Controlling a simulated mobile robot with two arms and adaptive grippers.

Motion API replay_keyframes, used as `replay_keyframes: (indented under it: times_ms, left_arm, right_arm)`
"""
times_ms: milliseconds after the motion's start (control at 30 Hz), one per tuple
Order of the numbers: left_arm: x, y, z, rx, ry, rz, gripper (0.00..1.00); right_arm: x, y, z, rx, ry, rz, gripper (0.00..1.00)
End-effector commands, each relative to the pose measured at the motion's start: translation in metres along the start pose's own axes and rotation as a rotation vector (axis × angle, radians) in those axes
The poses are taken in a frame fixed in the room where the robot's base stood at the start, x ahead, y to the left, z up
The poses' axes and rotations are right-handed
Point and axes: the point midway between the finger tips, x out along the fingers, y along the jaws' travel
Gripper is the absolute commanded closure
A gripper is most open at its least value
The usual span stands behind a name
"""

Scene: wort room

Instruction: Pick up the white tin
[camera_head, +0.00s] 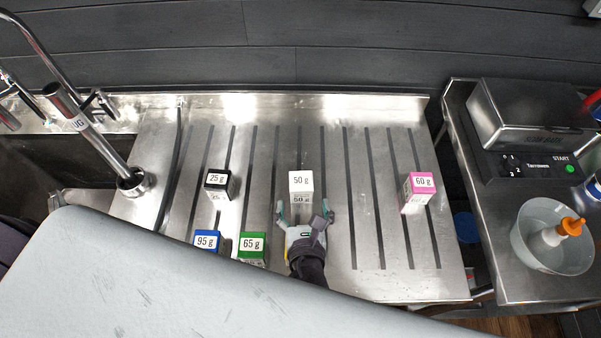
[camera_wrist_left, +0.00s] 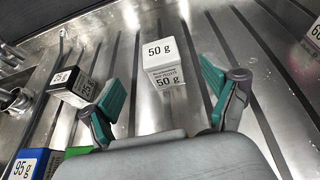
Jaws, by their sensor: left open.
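The white tin (camera_head: 301,184), labelled 50 g, stands upright on the grooved steel drainboard (camera_head: 280,145). My left gripper (camera_head: 304,217) is open just in front of the tin, with its fingers pointing toward it. In the left wrist view the white tin (camera_wrist_left: 164,62) lies ahead of the gap between the open fingertips of my left gripper (camera_wrist_left: 155,88). Nothing is between the fingers. I do not see my right gripper.
A black tin (camera_head: 217,183) stands left of the white one, a pink tin (camera_head: 419,190) to the right. A blue tin (camera_head: 206,241) and a green tin (camera_head: 251,246) stand near left. A faucet (camera_head: 105,145) is at left, a bowl (camera_head: 545,254) at right.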

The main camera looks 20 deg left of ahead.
Motion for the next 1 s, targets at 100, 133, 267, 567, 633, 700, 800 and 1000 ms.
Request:
replay_keyframes:
  times_ms: [100, 133, 267, 567, 633, 700, 800, 1000]
  left_arm:
    - [0.024, 0.001, 0.003, 0.001, -0.004, 0.004, 0.12]
    - [0.03, 0.001, 0.003, 0.002, -0.004, 0.003, 0.12]
    - [0.055, 0.001, 0.002, 0.001, -0.003, 0.004, 0.12]
    - [0.081, 0.001, 0.002, 0.0, -0.002, 0.002, 0.12]
    - [0.09, 0.001, 0.003, 0.001, -0.003, 0.004, 0.12]
    - [0.101, 0.001, 0.004, 0.001, -0.002, 0.003, 0.12]
    - [0.116, 0.001, 0.002, 0.002, -0.002, 0.002, 0.12]
    - [0.128, 0.001, 0.0, -0.001, 0.001, 0.001, 0.12]
  right_arm:
    - [-0.005, 0.001, 0.018, -0.002, -0.025, 0.001, 0.1]
    - [-0.006, 0.002, 0.024, -0.003, -0.034, 0.002, 0.1]
    - [-0.01, 0.004, 0.042, -0.005, -0.061, 0.004, 0.1]
    - [-0.013, 0.008, 0.019, -0.005, -0.028, 0.01, 0.1]
    - [-0.016, 0.009, 0.011, -0.005, -0.016, 0.01, 0.1]
    - [-0.02, 0.008, 0.009, -0.004, -0.014, 0.009, 0.1]
    - [-0.021, 0.005, 0.011, -0.003, -0.017, 0.006, 0.1]
    - [-0.022, -0.003, 0.018, 0.001, -0.027, -0.003, 0.1]
